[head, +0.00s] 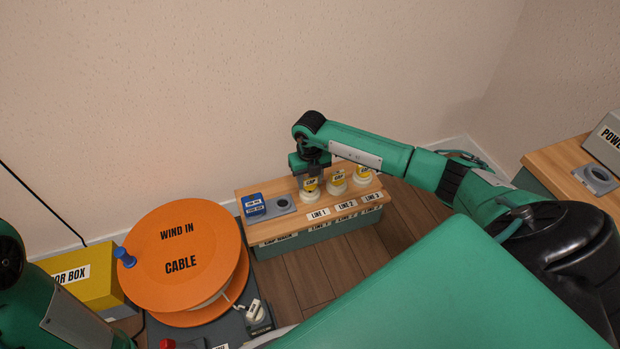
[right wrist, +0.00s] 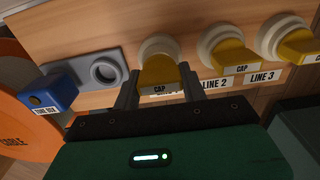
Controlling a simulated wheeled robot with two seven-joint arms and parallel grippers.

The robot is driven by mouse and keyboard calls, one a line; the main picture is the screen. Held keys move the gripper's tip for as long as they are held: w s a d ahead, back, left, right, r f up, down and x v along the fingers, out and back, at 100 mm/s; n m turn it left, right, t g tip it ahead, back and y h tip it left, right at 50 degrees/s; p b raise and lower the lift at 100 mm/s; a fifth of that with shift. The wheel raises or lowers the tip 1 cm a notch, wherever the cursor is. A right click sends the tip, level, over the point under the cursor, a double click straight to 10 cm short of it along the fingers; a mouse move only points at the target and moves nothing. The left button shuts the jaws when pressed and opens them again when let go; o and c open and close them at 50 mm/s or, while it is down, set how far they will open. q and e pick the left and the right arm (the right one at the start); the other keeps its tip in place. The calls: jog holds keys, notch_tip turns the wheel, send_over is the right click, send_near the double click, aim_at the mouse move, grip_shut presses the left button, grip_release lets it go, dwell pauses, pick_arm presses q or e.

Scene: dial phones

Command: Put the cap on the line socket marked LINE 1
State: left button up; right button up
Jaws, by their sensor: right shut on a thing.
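My right gripper (head: 311,178) points down at the wooden-topped bench and is shut on a yellow cap (head: 310,185). In the right wrist view the yellow cap (right wrist: 158,74) sits between the two dark fingers (right wrist: 159,92). The cap is at the white ring of the leftmost line socket (right wrist: 160,44), behind the label LINE 1 (head: 318,213); I cannot tell whether it is fully seated. Two more yellow caps stand on white rings behind LINE 2 (head: 337,181) and LINE 3 (head: 363,173). My left gripper is out of view.
A grey plate with a round hole (head: 284,204) and a blue box (head: 254,204) are left of the caps. A large orange cable reel (head: 190,255) and a yellow box (head: 85,280) stand at lower left. Another wooden bench (head: 555,160) is at right, and a wall rises behind.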

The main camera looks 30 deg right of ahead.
jog(key=shift+f+b, duration=0.35)
jog(key=shift+f, duration=0.4)
jog(key=o, duration=1.2)
jog(key=c, duration=0.3)
jog(key=shift+c, duration=0.2)
